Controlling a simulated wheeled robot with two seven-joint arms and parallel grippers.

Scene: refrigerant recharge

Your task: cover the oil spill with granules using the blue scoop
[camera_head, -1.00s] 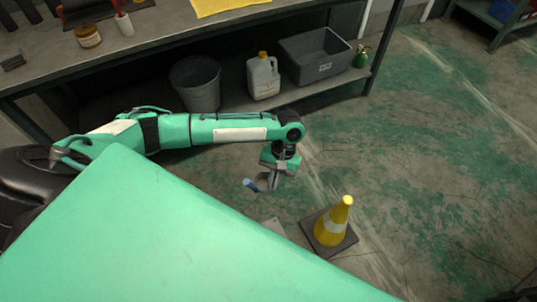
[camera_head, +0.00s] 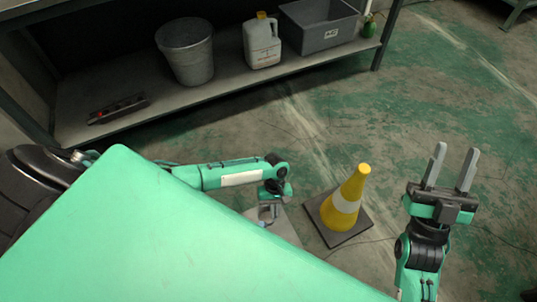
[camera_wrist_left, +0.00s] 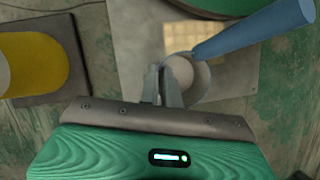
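My left gripper (camera_head: 268,212) is low over the floor, left of the yellow cone. In the left wrist view its fingers (camera_wrist_left: 162,85) are nearly together on the rim of the scoop's round grey bowl (camera_wrist_left: 200,85). The blue scoop handle (camera_wrist_left: 255,30) slants up to the right there; only its small blue end shows in the head view. Something round and beige shows inside the bowl; I cannot tell if it is granules. A pale flat thing (camera_wrist_left: 140,30) with a tan patch lies below the scoop. My right gripper (camera_head: 454,168) is open and empty. I cannot make out the oil spill.
The yellow cone (camera_head: 346,205) on its dark base stands between my grippers. The low shelf (camera_head: 130,122) holds a grey bucket (camera_head: 187,52), a white jug (camera_head: 262,45), a grey bin (camera_head: 320,30) and a dark tool strip (camera_head: 118,108). Green-stained floor beyond the cone is clear.

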